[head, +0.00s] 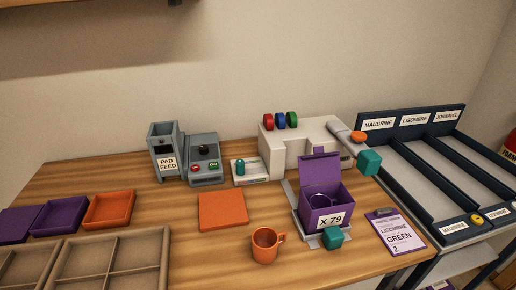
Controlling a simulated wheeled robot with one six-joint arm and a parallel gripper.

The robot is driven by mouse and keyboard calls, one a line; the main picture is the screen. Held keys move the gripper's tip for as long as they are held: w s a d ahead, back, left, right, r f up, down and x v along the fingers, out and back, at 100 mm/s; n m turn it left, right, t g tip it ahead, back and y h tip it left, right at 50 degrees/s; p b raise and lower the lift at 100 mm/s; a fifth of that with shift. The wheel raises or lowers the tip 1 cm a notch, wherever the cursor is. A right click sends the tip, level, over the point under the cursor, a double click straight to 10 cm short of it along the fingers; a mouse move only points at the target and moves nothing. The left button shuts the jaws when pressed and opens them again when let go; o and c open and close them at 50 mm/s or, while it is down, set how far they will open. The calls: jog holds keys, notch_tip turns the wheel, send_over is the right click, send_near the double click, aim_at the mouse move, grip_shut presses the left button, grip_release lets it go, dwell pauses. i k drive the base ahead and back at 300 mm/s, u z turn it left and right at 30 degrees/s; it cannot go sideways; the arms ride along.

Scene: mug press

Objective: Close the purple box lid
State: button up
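The purple box (320,218) with the label "X 79" stands on a grey plate at the right part of the wooden table. Its purple lid (319,168) is up, standing at the back edge of the box. The box is open at the top, and a purple rounded thing, perhaps a mug, shows inside (321,201). A teal block (333,237) sits right in front of the box. My gripper is not in view.
A pale press (300,145) stands behind the box, its lever ending in a teal block (369,163) at upper right. An orange mug (265,245) stands to the left and a purple order card (395,233) to the right. An orange square (222,211) lies farther left.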

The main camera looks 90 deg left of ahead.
aim_at(320, 168)
jog(key=k, duration=0.75)
jog(key=u, duration=2.5)
jog(key=k, duration=1.15)
jog(key=z, duration=0.6)
jog(key=i, duration=1.5)
jog(key=u, duration=0.4)
